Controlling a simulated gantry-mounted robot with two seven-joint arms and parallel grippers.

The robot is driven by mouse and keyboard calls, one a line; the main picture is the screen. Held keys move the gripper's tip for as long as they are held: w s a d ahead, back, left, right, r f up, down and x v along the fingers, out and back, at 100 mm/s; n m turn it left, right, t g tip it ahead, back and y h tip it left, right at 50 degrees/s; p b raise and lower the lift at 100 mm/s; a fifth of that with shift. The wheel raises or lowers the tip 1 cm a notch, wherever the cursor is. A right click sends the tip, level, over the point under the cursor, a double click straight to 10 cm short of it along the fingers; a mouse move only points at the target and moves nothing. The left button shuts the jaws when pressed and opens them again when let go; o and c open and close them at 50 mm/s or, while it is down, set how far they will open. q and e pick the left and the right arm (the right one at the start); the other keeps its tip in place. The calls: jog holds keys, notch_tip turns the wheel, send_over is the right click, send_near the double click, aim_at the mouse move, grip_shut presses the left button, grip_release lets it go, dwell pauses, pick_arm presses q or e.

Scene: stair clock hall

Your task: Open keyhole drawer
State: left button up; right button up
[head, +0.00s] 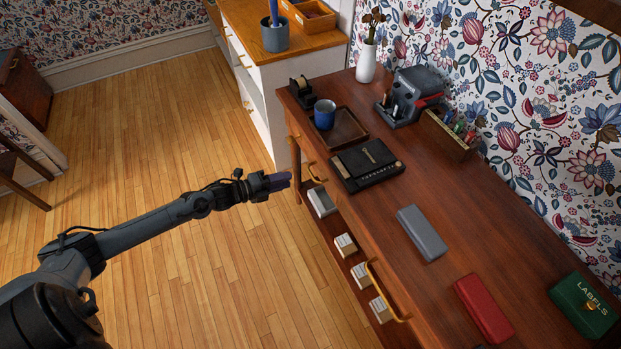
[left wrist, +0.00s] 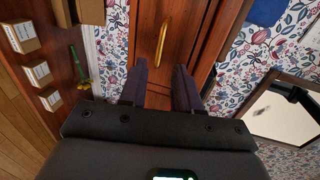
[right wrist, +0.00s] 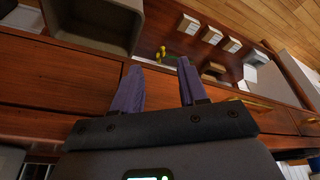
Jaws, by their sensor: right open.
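The wooden desk (head: 440,230) has drawer fronts along its left side, with one brass handle (head: 316,172) near the far end and another brass handle (head: 388,290) closer. I cannot make out a keyhole. My left gripper (head: 281,181) is beside the desk front, just left of the far handle and apart from it. In the left wrist view, a brass handle (left wrist: 161,47) lies ahead, roughly in line with the gap between the open, empty fingers (left wrist: 161,66). My right gripper (right wrist: 159,64) is open and empty in front of drawer fronts (right wrist: 60,75); the head view does not show it.
A black box (head: 367,165), blue mug (head: 325,114), grey case (head: 422,232), red case (head: 484,308) and green labels box (head: 584,305) sit on the desktop. Small cartons (head: 345,245) stand on the lower shelf. A white cabinet (head: 270,90) adjoins the far end.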

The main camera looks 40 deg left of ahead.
aim_at(311, 174)
pick_arm(q)
jog(key=b+x, duration=0.3)
jog(key=x, duration=0.7)
jog(key=shift+c, duration=0.5)
grip_shut()
